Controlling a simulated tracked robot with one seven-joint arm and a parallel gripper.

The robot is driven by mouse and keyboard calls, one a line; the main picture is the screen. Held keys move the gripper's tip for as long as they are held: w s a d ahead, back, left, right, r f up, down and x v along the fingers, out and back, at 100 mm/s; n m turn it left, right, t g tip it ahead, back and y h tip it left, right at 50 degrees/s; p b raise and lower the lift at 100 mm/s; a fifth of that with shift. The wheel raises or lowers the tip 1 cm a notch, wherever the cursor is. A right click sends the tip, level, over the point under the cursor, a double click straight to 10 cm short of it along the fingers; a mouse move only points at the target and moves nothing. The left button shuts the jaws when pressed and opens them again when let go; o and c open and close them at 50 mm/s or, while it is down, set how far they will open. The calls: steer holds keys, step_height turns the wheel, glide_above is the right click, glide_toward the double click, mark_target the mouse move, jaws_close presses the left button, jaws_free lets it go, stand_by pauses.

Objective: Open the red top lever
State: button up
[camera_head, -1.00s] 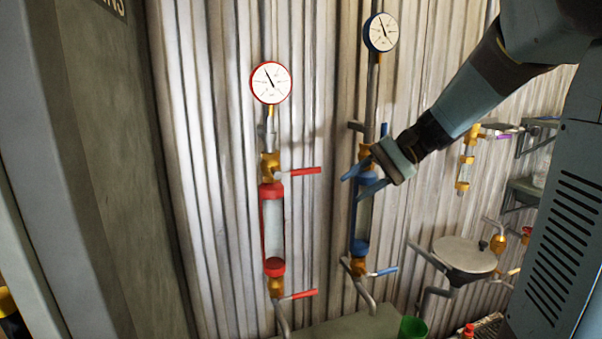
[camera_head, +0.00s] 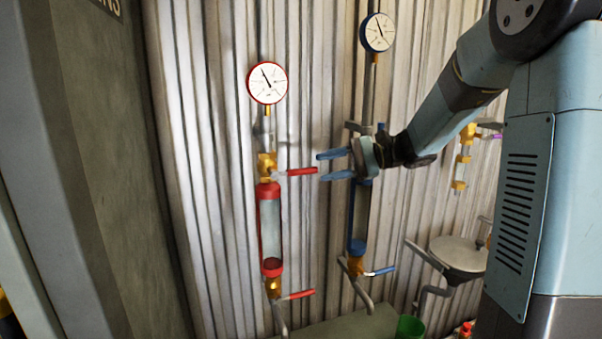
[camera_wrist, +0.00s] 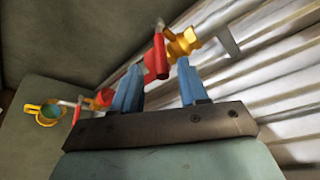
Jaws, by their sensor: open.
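The red top lever (camera_head: 301,171) sticks out to the right from the upper brass valve (camera_head: 266,166) of the red-trimmed sight glass (camera_head: 270,228). It is about level. My gripper (camera_head: 321,167) is open, its blue fingers pointing left with their tips right at the lever's free end. In the wrist view, the red top lever (camera_wrist: 156,58) shows in the gap between the two fingertips of my gripper (camera_wrist: 160,67), its end toward the camera. The fingers are not closed on it. Whether either finger touches it I cannot tell.
A red-rimmed gauge (camera_head: 267,83) sits above the valve. The lower red lever (camera_head: 297,295) is well below. Right behind my gripper is the blue column (camera_head: 357,247), with a blue-rimmed gauge (camera_head: 378,32) and a lower blue lever (camera_head: 380,271). The corrugated wall (camera_head: 215,180) stands close behind.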

mark_target(312, 170)
steer(key=x, duration=0.6)
steer(key=shift+a+f, duration=0.15)
steer(key=shift+a, duration=0.2)
jaws_close()
steer(key=shift+a, duration=0.25)
steer(key=shift+d, duration=0.4)
